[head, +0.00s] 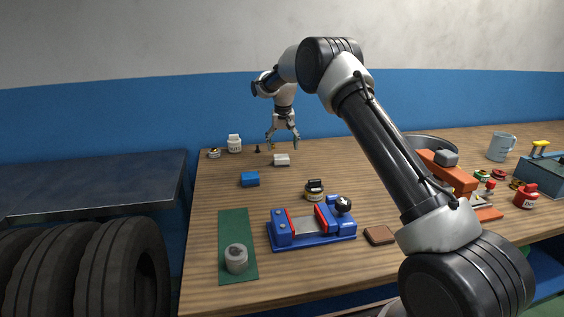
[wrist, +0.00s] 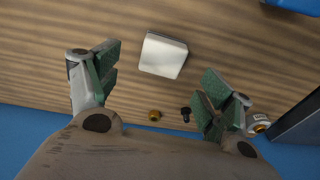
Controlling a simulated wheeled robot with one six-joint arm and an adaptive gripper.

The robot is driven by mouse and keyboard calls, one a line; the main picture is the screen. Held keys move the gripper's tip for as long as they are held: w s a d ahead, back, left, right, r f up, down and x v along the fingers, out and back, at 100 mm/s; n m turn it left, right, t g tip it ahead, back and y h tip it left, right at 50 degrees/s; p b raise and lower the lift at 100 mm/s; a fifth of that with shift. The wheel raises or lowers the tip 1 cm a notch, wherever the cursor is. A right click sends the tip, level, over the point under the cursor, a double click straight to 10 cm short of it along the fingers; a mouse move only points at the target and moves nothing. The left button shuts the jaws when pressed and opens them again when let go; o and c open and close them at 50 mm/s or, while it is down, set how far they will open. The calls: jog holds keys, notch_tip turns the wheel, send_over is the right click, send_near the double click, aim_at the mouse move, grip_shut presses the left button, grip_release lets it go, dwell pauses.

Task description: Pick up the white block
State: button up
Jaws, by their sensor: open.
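The white block (head: 281,160) lies on the wooden table near its far edge. It also shows in the wrist view (wrist: 163,55), lying flat, slightly turned, between and a little beyond my fingertips. My gripper (head: 282,143) points down just above and behind the block. In the wrist view my gripper (wrist: 160,76) has its two green-padded fingers spread wide, with nothing between the pads. The gripper looks apart from the block; the exact height is hard to tell.
A blue block (head: 250,179) lies left of the white block. A small black piece (head: 257,149), a white jar (head: 234,144) and a smaller jar (head: 214,153) stand near the back edge. A blue vise (head: 310,222) and a dark jar (head: 314,190) are nearer the front.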

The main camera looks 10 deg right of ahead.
aim_at(282, 156)
jog(key=f, duration=0.4)
jog(key=w+f, duration=0.1)
jog(key=f, duration=0.1)
jog(key=shift+a+f, duration=0.15)
jog(key=shift+f, duration=0.2)
jog(key=c, duration=1.1)
